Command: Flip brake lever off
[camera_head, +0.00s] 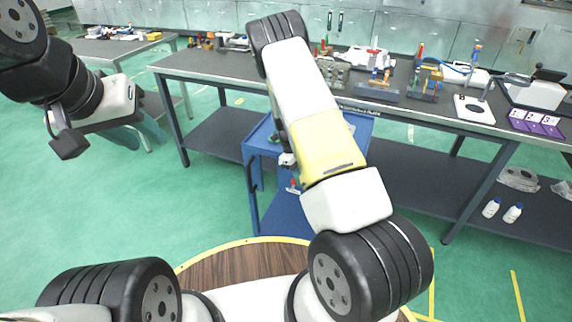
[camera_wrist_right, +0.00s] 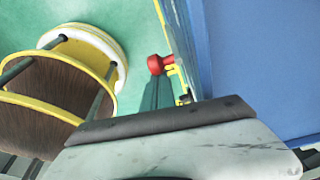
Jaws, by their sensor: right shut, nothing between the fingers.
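The brake lever shows in the right wrist view as a red knob (camera_wrist_right: 157,64) on a short yellow piece, beside the edge of a blue panel. A small red part (camera_head: 293,184) shows low at the blue cart (camera_head: 262,137) in the head view. My right gripper (camera_wrist_right: 160,122) is shut and empty. In the head view my right arm hides most of that gripper. My left gripper (camera_head: 138,132) hangs at the upper left, far from the cart; its fingers are unclear.
A long dark workbench (camera_head: 215,66) with several fixtures and tools stands behind the cart. A smaller table (camera_head: 105,48) stands at the back left. Two white bottles (camera_head: 503,210) are on the bench's lower shelf at right. Green floor is clear at left.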

